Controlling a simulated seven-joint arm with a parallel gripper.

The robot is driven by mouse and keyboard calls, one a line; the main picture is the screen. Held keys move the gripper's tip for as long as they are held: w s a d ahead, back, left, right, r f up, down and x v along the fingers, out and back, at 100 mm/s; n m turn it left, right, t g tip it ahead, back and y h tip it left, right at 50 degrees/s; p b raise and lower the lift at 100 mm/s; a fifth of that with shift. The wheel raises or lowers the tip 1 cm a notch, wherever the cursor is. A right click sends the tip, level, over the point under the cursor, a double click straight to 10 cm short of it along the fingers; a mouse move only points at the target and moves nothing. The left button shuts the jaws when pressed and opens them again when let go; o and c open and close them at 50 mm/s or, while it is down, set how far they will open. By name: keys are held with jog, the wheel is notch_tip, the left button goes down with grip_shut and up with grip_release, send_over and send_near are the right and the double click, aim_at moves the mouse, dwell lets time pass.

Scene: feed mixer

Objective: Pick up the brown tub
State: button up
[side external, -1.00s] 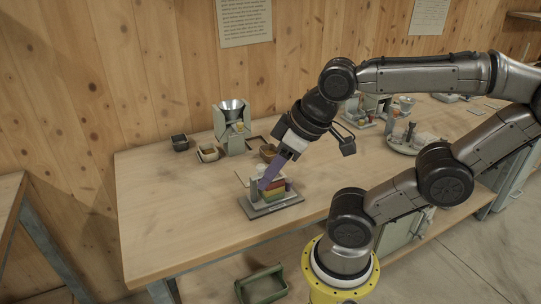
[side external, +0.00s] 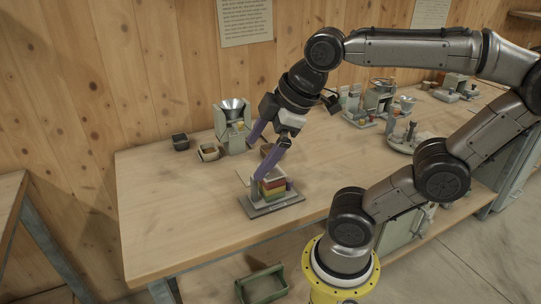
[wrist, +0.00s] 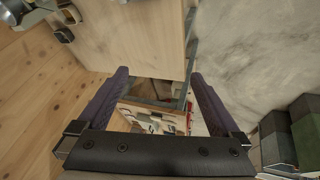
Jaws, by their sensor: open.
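The brown tub (side external: 266,149) stands on the table to the right of the small mixer with a metal hopper (side external: 233,118). In the side view it is partly hidden behind my gripper (side external: 254,158). The gripper's two long purple fingers are spread apart with nothing between them. They point down and to the left, above the table and in front of the tub. In the wrist view the gripper (wrist: 160,73) also shows open and empty. Small containers show at its upper left there, but I cannot tell which is the brown tub.
A stand with coloured blocks (side external: 272,190) sits close below the fingers. A round tray (side external: 403,146) and other devices are to the right. The table's front left is clear.

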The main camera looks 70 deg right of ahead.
jog(key=w+d+r+n+g+h, duration=0.1)
jog(key=w+d+n+g, duration=0.4)
jog(key=w+d, duration=1.1)
jog(key=s+d+f+m+y, duration=0.1)
jog(key=s+d+f, duration=0.2)
jog(key=d+f, duration=0.5)
jog(key=s+d+f+m, duration=0.1)
jog(key=s+d+f, duration=0.3)
jog(key=d, duration=0.8)
jog(key=shift+g, duration=0.4)
jog(key=f, duration=1.3)
jog(key=shift+w+a, duration=0.15)
jog(key=shift+w, duration=0.2)
jog(key=c, duration=1.1)
